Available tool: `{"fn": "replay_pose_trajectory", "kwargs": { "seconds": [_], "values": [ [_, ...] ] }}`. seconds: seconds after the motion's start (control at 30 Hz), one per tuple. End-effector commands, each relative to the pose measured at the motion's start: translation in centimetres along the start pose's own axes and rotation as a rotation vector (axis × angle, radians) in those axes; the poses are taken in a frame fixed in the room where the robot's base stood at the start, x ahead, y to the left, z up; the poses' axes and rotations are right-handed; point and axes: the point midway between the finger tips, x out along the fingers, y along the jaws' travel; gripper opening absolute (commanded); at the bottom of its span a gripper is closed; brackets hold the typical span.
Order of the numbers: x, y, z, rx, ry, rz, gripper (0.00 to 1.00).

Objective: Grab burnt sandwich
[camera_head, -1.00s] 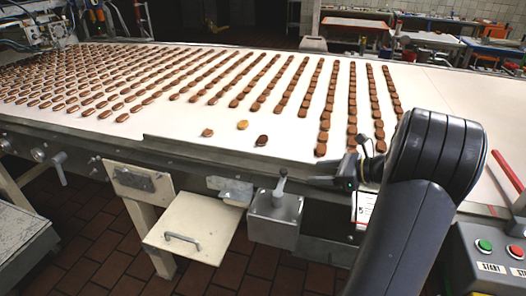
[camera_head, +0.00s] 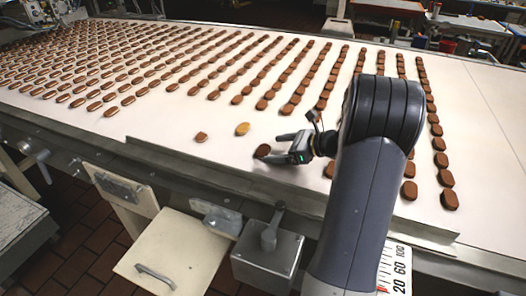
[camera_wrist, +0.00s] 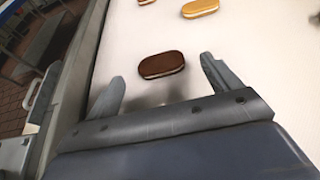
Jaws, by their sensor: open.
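The burnt sandwich, a very dark brown oval cream sandwich, lies on the white belt in the head view (camera_head: 262,151) and the wrist view (camera_wrist: 161,65). My gripper is open. Its two fingers show in the wrist view (camera_wrist: 160,90), one to each side below the dark sandwich, which lies just ahead of the gap between them. In the head view my gripper (camera_head: 284,146) is low over the belt, right beside the dark sandwich, with its fingers pointing left.
A golden pale sandwich (camera_head: 242,129) and a brown one (camera_head: 201,137) lie loose close by. Rows of brown sandwiches cover the belt (camera_head: 180,150) behind and to the right. The belt's metal front edge (camera_head: 190,168) runs close in front of my gripper.

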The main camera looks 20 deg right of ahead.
Motion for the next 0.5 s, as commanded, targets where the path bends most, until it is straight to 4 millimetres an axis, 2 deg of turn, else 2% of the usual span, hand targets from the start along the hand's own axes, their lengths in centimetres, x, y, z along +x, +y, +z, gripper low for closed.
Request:
{"fn": "replay_pose_trajectory", "kwargs": {
  "seconds": [0.1,0.2,0.5],
  "values": [
    [1.9,0.1,-0.1,0.001,0.0,0.004,0.85],
    [2.9,0.1,-0.1,0.0,0.001,0.002,0.85],
    [3.1,0.1,-0.1,0.0,0.001,0.0,0.83]
  ]
}}
